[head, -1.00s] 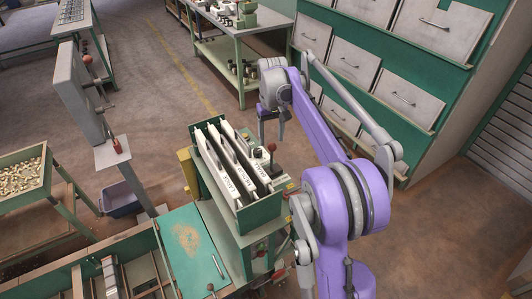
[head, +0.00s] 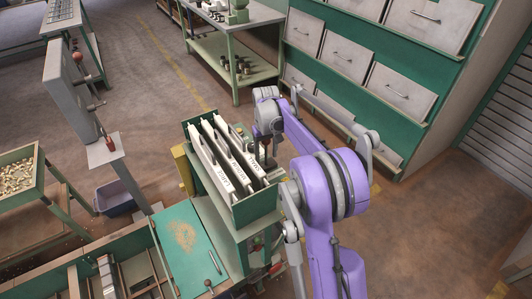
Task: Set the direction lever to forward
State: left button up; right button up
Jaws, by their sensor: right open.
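A green hopper box (head: 256,208) with several white labelled plates (head: 222,165) stands on a green machine at the centre. My right gripper (head: 267,150) is open and points down at the box's far right corner. The short red-knobbed lever seen there earlier is now mostly hidden by the gripper's fingers. I cannot tell whether the fingers touch it or which way it leans. No label marks any as the direction lever. My left gripper is out of view.
A bin of small pale parts (head: 20,176) stands at the left. A blue-grey tub (head: 116,197) sits on the floor. A green workbench (head: 232,48) and a cabinet of grey drawers (head: 397,82) stand behind. The floor at the right is clear.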

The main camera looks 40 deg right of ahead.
grip_shut()
dwell(1.4)
